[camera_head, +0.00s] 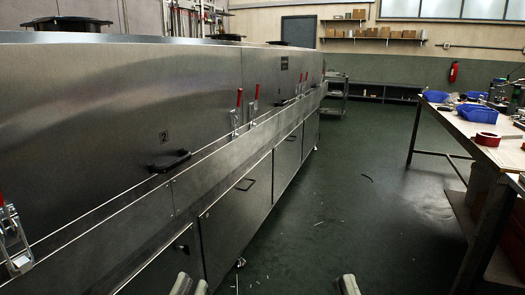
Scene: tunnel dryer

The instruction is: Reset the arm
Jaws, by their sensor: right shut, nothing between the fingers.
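My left gripper (189,285) shows only as a small pale tip at the bottom edge, in front of the steel dryer (240,190). Most of it is cut off by the frame, so I cannot tell whether it is open or shut. My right gripper (348,285) also shows only its tip at the bottom edge, to the right, over the green floor. It is shut with nothing in it. Both tips appear apart from everything else. The rest of both arms is out of view.
The long dryer with black handles (169,161) and red-handled latches (237,112) fills the left side. A workbench (470,130) with blue bins (477,113) and red tape (487,139) stands at right. The floor (345,200) between them is open, with small scraps.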

